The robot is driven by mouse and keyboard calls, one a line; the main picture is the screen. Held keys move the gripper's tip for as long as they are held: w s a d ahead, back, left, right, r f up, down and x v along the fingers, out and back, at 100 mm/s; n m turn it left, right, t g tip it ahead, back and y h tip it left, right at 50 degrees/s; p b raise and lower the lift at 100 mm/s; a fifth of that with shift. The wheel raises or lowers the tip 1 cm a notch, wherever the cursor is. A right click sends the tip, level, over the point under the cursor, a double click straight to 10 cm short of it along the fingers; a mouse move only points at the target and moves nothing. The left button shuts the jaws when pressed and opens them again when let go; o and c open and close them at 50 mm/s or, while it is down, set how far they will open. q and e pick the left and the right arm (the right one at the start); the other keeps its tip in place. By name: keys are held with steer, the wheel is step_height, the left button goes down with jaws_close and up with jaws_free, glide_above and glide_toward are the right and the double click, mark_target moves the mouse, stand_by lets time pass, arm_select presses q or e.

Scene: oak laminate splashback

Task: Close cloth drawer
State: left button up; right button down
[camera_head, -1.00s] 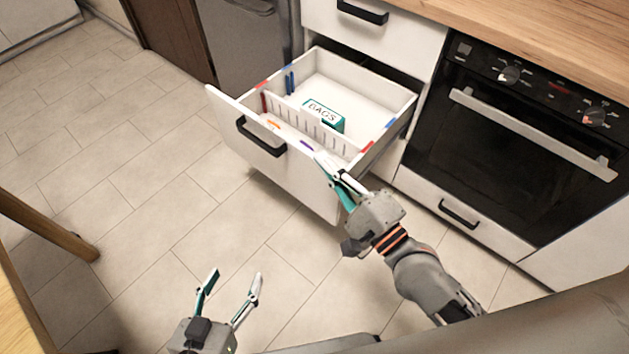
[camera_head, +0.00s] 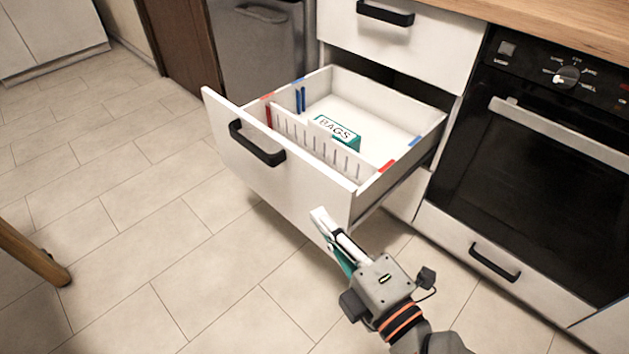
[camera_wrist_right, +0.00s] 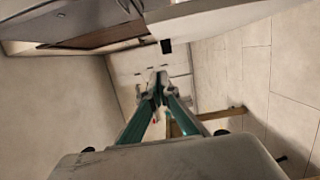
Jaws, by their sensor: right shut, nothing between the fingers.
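The cloth drawer (camera_head: 290,180) is a white drawer pulled well out of the cabinet, with a black bar handle (camera_head: 256,143) on its front. Inside it are a green and white box marked BAGS (camera_head: 338,133), a slotted white divider (camera_head: 315,147) and small coloured clips on the rims. My right gripper (camera_head: 322,220) is shut and empty. In the head view its tips are at the lower right part of the drawer front; I cannot tell whether they touch it. In the right wrist view the fingertips (camera_wrist_right: 158,80) meet. My left gripper is not in view.
A shut drawer (camera_head: 390,35) is above the open one. An oven (camera_head: 550,150) stands on the right, with a low drawer handle (camera_head: 494,262) below it. A wooden leg (camera_head: 35,255) is at the left. The tiled floor (camera_head: 150,230) before the drawer is clear.

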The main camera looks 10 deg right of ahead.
mark_target(315, 177)
steer(key=w, duration=0.5)
steer(key=w+b, duration=0.1)
steer(key=w, duration=0.3)
steer(key=shift+w+a+f, duration=0.1)
steer(key=shift+w+a, duration=0.1)
steer(key=shift+w, duration=0.2)
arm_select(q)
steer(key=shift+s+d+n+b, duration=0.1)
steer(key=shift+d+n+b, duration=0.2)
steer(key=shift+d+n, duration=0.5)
arm_select(e)
steer(key=shift+w+d, duration=0.2)
steer(key=shift+d, duration=0.05)
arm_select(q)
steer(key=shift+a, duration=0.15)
arm_select(e)
steer(key=shift+d, duration=0.1)
